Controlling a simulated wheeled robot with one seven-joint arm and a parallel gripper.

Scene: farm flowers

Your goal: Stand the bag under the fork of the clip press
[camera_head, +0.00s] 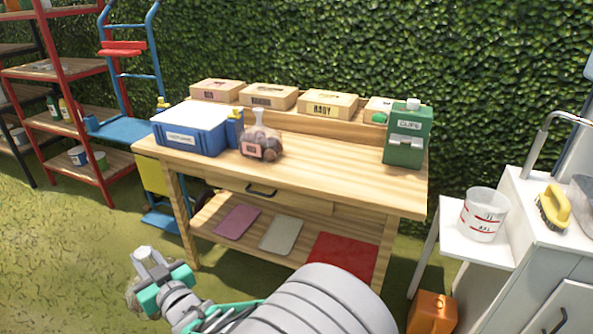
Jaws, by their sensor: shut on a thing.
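The green clip press (408,135), marked "CLIPS", stands at the right end of the wooden table. Its fork is too small to make out clearly. A clear bag of brown round things (262,143), with a pink label and a gathered neck, stands on the table right of the blue box. My gripper (150,262) is low at the bottom left, in front of the table and well away from the press. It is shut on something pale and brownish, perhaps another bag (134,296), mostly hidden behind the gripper.
The blue box (190,130) stands at the table's left end, and labelled wooden boxes (270,96) line the back. The tabletop (330,165) between bag and press is clear. A white cart with a bucket (484,215) stands at right.

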